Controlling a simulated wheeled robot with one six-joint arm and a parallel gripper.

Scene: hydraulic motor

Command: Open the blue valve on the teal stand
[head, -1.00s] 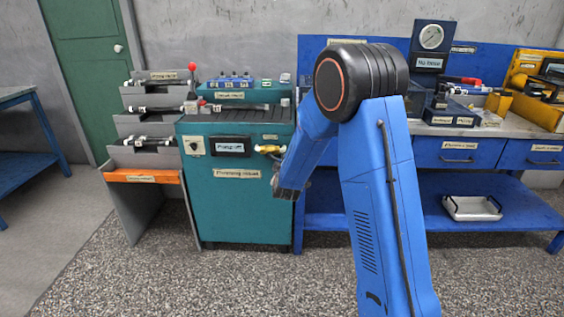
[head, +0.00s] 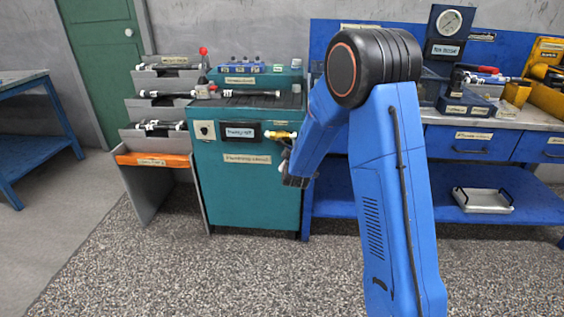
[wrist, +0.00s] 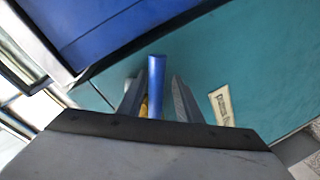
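The teal stand (head: 245,185) is left of my raised blue arm in the head view. A small yellow fitting (head: 281,135) sits on its front near the right edge. My gripper (head: 297,180) is low in front of that edge; its fingertips cannot be made out there. In the wrist view a blue bar (wrist: 156,85), seemingly the blue valve's handle, stands between the two fingers of my gripper (wrist: 156,90). The fingers look apart, with narrow gaps on both sides of the bar. A yellow bit (wrist: 144,107) shows behind it. The handle is not distinguishable in the head view.
A blue workbench (head: 470,145) with an open shelf stands to the right, close to the stand and arm. A grey bin rack (head: 150,108) with an orange tray adjoins the stand at left. The speckled floor (head: 200,275) in front is clear.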

